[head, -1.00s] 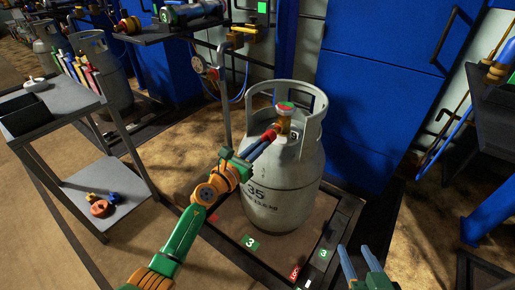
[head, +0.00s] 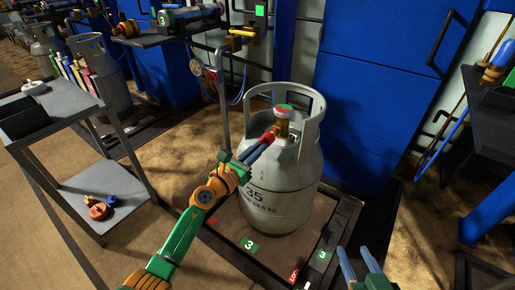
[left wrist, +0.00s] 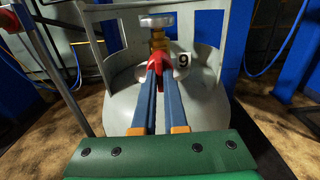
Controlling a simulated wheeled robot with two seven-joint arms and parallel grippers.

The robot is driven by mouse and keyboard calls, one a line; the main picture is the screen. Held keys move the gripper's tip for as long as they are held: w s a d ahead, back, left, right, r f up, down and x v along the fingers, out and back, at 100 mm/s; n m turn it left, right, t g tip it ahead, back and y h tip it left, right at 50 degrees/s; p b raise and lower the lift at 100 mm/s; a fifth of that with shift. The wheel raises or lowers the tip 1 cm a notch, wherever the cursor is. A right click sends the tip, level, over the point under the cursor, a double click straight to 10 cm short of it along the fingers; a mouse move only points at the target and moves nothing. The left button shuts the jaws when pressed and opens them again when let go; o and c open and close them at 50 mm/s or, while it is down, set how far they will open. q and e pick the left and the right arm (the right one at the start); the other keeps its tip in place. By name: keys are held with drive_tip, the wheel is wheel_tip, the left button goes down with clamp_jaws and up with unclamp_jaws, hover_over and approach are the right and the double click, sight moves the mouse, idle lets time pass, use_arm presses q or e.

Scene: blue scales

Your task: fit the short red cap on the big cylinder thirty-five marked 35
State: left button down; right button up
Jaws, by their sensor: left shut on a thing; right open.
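The big grey cylinder (head: 280,185) marked 35 stands upright on a low platform (head: 212,222) with a dark frame. Its brass valve (head: 282,126) with a round handwheel (head: 284,109) sits inside the collar; the valve also shows in the left wrist view (left wrist: 158,40). My left gripper (head: 266,140) is shut on the short red cap (left wrist: 160,63) and holds it at the near side of the valve. The fingers partly hide the cap, so I cannot tell whether it is seated on the outlet. My right gripper (head: 358,262) is open and empty at the bottom, apart from the cylinder.
A grey two-level cart (head: 65,125) stands at left, with a black bin (head: 22,117) on top and small caps (head: 100,209) below. A hose and gauge stand (head: 222,105) rises behind the cylinder. Blue cabinets (head: 385,90) close off the back.

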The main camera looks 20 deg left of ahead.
use_arm(q)
drive_tip(key=shift+w, duration=0.1)
idle(0.3)
drive_tip(key=shift+w+d, duration=0.1)
drive_tip(key=shift+w, duration=0.2)
drive_tip(key=shift+b+x, duration=0.65)
drive_tip(key=shift+x, duration=0.3)
